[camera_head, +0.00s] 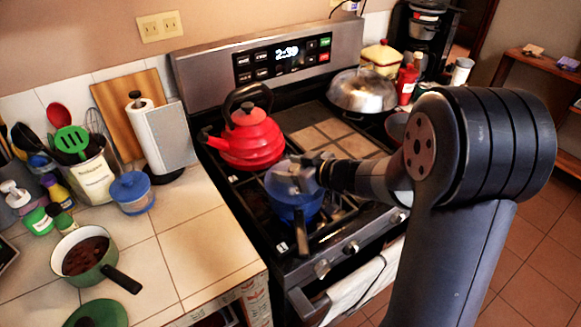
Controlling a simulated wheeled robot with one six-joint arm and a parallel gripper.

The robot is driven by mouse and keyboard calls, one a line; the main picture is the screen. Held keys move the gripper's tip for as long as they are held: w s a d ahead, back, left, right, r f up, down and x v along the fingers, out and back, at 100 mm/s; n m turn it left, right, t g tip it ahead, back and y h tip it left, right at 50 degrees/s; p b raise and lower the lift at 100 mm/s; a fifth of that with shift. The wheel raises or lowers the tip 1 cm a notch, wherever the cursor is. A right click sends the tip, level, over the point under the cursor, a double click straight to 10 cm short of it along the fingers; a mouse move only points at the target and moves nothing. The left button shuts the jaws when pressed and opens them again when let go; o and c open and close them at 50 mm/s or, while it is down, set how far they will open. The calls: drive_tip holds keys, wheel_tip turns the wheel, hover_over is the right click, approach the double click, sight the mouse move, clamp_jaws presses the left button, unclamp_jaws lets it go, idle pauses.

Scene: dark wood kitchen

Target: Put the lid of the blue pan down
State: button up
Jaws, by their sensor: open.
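The blue pan (298,212) stands on the front left part of the stove, with its dark handle (301,238) pointing to the front. A greyish-blue lid (280,183) shows at the top of the pan; it looks roughly level, but I cannot tell whether it rests fully on the rim. My gripper (302,172) is open at the lid's top, reaching in from the right. Its fingers and the lid's knob overlap in the picture, so any contact between them is unclear.
A red kettle (250,138) stands just behind the pan. A domed metal lid (362,91) is at the back right of the stove. On the left counter are a green pot (88,258), a blue jar (132,192) and a paper towel roll (165,138). The counter's front middle is clear.

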sight(291, 165)
drive_tip(key=shift+r, duration=0.35)
drive_tip(key=p+v, duration=0.1)
drive_tip(key=v, duration=1.1)
drive_tip(key=shift+a, duration=0.1)
drive_tip(key=b+x, duration=0.1)
drive_tip(key=x, duration=1.1)
drive_tip(key=shift+f, duration=0.2)
drive_tip(key=shift+r+p, duration=0.55)
drive_tip(key=shift+r, duration=1.15)
